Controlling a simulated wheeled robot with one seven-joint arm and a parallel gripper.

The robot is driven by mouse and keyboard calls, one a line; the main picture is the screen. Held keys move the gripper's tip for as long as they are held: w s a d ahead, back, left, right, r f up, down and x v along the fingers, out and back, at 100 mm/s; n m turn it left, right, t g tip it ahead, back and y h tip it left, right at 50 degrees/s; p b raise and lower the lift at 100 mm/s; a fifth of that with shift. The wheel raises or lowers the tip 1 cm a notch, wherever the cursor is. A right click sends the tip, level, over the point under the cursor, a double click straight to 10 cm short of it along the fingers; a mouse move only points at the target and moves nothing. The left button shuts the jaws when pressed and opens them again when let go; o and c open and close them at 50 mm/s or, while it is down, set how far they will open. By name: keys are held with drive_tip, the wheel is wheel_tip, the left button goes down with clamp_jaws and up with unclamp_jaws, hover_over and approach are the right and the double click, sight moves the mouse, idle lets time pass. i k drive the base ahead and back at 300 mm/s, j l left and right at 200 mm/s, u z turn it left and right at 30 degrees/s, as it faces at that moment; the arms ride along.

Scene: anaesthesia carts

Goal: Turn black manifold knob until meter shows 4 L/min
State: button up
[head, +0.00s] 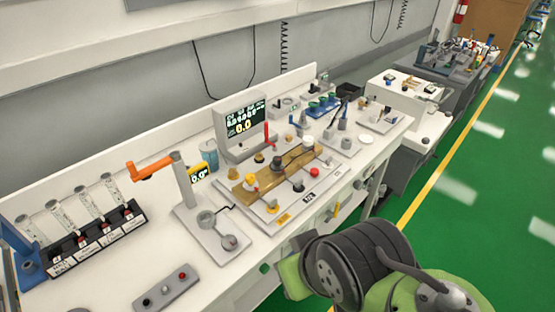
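A brass-coloured manifold block (262,190) lies on a white base plate on the bench, with several small knobs along it in yellow, black, white and red. A black knob (298,186) is at its front side; other dark knobs sit further along, and I cannot tell which one the task names. My arm is at the bottom right, apart from the manifold; my gripper's fingers do not show.
An orange-armed stand (192,195) is left of the manifold, beside a rack (95,240) of clear tubes. A grey button box (166,290) lies near the front edge. More carts stand behind to the right. The green floor (480,200) is clear.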

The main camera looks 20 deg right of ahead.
sight(276, 161)
drive_tip(key=i+l+u, duration=0.15)
drive_tip(key=l+u, duration=0.25)
drive_tip(key=i+l+u, duration=0.15)
drive_tip(key=l+u, duration=0.65)
drive_tip(key=i+j, duration=0.05)
drive_tip(key=j, duration=0.05)
